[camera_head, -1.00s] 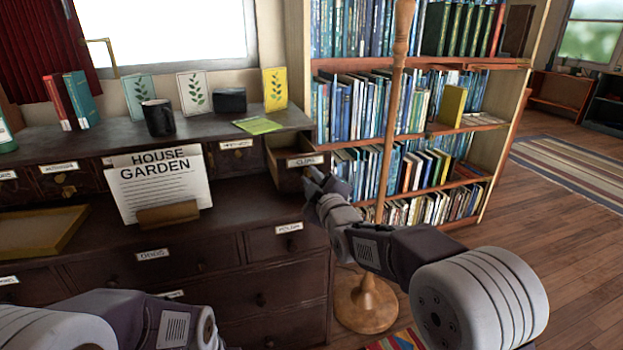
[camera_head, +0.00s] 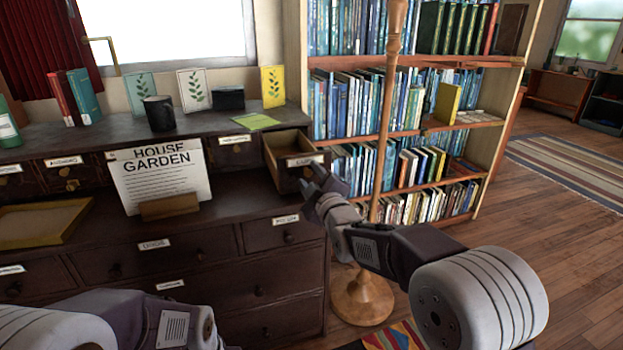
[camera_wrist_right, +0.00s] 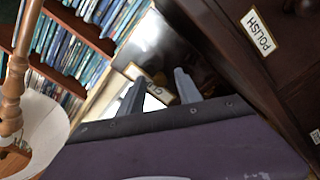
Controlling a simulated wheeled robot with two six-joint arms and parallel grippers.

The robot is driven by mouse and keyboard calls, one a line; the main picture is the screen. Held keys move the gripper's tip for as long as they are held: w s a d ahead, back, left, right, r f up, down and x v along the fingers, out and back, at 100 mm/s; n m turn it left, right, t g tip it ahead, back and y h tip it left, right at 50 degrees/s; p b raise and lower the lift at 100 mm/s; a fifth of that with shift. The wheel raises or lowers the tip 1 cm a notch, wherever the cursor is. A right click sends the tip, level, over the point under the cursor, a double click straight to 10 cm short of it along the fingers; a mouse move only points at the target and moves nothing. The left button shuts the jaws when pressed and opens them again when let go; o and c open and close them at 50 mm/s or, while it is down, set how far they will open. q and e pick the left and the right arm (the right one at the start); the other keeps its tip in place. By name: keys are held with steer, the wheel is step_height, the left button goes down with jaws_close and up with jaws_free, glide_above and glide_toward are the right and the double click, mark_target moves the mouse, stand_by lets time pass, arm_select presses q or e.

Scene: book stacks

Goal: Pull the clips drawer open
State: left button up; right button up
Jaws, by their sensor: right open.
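The clips drawer (camera_head: 287,160) stands pulled out at the right end of the upper drawer row, its hollow inside showing in the head view. Its white label also shows in the right wrist view (camera_wrist_right: 157,91), partly hidden between the fingers. My right gripper (camera_head: 311,174) is open just in front of the drawer's front, at the lower right of the label. The drawer's handle is hidden behind the fingers, and I cannot tell whether they touch it. My left arm shows at the bottom left; its gripper is out of view.
A wooden pole on a round base (camera_head: 362,300) stands close beside my right forearm, before the bookcase (camera_head: 418,60). The dark cabinet (camera_head: 200,290) carries a House Garden sign (camera_head: 160,178), a black mug (camera_head: 159,113) and a wooden tray (camera_head: 42,222). Open floor lies at the right.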

steer(key=p+v, duration=0.2)
steer(key=v, duration=0.7)
